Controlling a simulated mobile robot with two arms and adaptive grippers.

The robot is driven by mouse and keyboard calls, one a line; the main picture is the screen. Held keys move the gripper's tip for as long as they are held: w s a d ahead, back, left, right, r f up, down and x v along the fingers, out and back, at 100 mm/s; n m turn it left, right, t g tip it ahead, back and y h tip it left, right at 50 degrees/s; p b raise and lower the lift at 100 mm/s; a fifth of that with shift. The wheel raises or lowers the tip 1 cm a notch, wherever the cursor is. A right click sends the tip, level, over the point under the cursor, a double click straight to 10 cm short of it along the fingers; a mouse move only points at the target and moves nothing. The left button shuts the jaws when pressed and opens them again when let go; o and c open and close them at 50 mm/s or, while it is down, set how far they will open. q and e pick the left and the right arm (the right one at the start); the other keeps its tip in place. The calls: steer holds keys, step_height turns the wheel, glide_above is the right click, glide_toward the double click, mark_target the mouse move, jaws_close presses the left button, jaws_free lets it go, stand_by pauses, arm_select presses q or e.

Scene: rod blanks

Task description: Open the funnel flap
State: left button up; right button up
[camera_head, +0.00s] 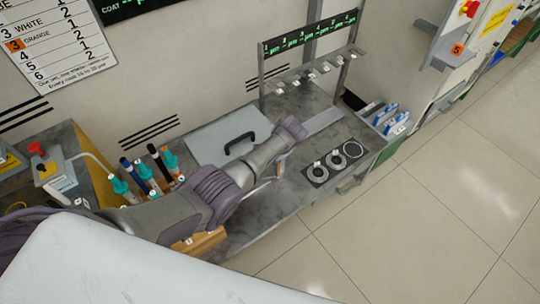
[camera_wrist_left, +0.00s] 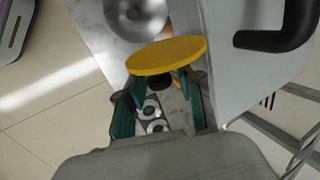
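A yellow round flap (camera_wrist_left: 165,55) lies across the finger ends of my left gripper (camera_wrist_left: 162,88) in the left wrist view. A shiny grey metal funnel-like bowl (camera_wrist_left: 135,15) is just beyond it. The gripper's green fingers are spread apart, with bench visible between them. Their tips are partly hidden by the yellow disc, so I cannot tell if they touch it. In the head view my left arm reaches over the bench and hides the funnel and flap; the gripper itself is not clearly visible there. My right gripper is in neither view.
A grey box with a black handle (camera_head: 240,143) stands behind my arm; its handle also shows in the left wrist view (camera_wrist_left: 285,35). Round dials (camera_head: 334,162) sit on the bench (camera_head: 275,205) to the right. A rack (camera_head: 310,70) stands at the back. Marker-like tools (camera_head: 145,172) stand left.

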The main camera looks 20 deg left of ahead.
arm_select(q)
steer(key=v, duration=1.2)
stand_by(0.6)
